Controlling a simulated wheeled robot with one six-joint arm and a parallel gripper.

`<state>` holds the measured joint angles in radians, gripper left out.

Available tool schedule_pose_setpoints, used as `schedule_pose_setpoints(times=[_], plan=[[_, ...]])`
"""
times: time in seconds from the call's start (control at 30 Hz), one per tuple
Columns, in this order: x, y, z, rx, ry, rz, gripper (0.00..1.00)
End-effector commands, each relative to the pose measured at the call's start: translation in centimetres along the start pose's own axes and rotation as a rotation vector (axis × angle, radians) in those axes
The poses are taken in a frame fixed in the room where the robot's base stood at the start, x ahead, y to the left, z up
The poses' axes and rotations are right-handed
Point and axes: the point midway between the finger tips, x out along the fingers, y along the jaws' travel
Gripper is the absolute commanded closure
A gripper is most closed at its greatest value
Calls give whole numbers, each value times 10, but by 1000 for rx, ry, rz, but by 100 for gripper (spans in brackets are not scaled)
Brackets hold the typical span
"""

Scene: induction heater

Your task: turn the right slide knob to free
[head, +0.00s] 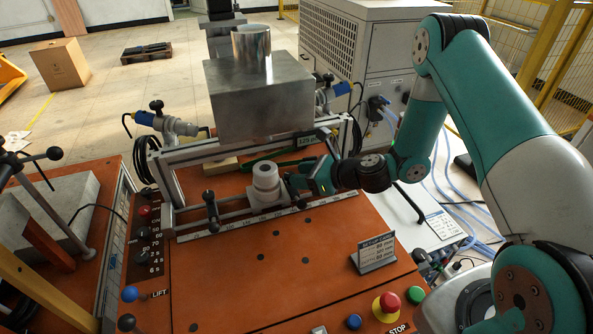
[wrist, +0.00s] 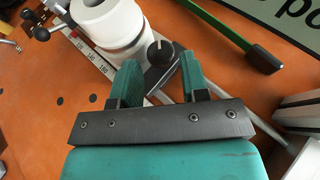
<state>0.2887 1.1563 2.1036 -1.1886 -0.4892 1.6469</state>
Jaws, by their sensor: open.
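In the wrist view, a round black knob (wrist: 161,50) with a pale line on its face shows just ahead of the gap between my fingertips. I take it to be the right slide knob; my gripper hides it in the head view. My gripper (head: 296,182) is open beside the right of the white stepped cylinder (head: 265,180), which stands on the slide rail. In the wrist view my green fingers (wrist: 160,72) are spread and empty. Whether they touch the knob I cannot tell. Another black knob (head: 209,197) stands on the rail at the left.
A numbered scale (head: 240,225) runs along the rail. A large metal block (head: 262,95) stands above and behind. A green bar with a black end (wrist: 262,60) lies near my gripper. A setup card (head: 375,252) and red stop button (head: 387,303) are at the front right. The front orange surface is mostly clear.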

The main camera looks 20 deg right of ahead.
Motion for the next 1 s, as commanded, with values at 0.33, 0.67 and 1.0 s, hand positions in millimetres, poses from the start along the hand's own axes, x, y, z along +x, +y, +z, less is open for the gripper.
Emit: schedule_pose_setpoints(times=[0.33, 0.67, 1.0], plan=[[22, 0, 0, 1, 0, -1, 59], [21, -1, -1, 1, 0, -1, 91], [22, -5, -1, -58, -4, 127, 91]])
